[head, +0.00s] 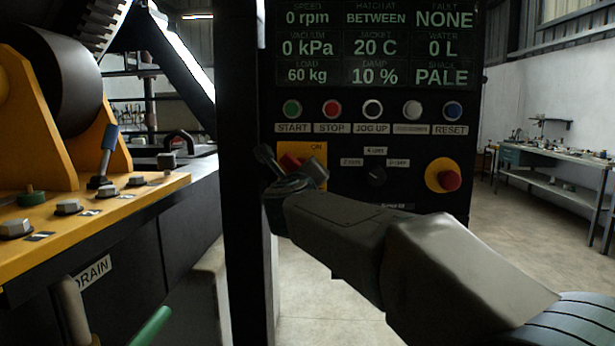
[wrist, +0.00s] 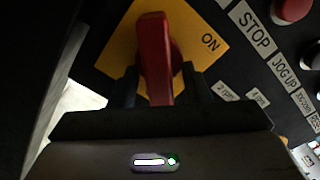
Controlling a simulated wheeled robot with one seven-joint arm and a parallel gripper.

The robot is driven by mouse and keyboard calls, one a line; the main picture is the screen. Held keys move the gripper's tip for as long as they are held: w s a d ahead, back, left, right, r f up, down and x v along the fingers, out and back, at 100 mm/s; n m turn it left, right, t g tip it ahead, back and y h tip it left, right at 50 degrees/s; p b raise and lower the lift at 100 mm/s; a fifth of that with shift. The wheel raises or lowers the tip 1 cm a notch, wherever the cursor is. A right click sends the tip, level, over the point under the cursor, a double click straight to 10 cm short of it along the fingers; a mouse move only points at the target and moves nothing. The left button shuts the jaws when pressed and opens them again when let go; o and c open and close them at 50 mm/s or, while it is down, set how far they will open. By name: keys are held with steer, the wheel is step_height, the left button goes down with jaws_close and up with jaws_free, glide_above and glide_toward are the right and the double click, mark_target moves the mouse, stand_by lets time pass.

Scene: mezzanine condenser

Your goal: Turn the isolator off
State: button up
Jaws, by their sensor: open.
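The isolator is a red handle (wrist: 153,50) on a yellow plate (wrist: 190,22) marked ON. In the head view the yellow plate (head: 315,152) is at the left of the black control panel, and the red handle (head: 290,161) is partly hidden by my gripper (head: 291,167). In the wrist view my gripper (wrist: 160,88) is open, with one dark finger on each side of the red handle. The handle lies between the fingers; I cannot tell whether either touches it. The ON label is to the right of the handle there. The plate's lower part is hidden by my gripper.
Above the isolator is a row of buttons, including the green START (head: 292,109) and red STOP (head: 332,109). A black selector knob (head: 375,176) and a red emergency stop (head: 449,180) are to the right. A black post (head: 243,200) stands close on the left, beside yellow machinery (head: 110,190).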

steer(key=s, duration=1.3)
steer(key=shift+s+a, duration=0.25)
steer(key=shift+r, duration=0.1)
steer(key=s+d+f+n+g+p, duration=1.3)
steer(key=s+d+f+n, duration=0.6)
steer(key=n, duration=0.8)
steer(key=shift+s+d+f+g+y, duration=0.3)
steer(key=shift+s+f+g, duration=0.35)
steer(key=shift+f+g, duration=0.4)
steer(key=shift+r, duration=0.1)
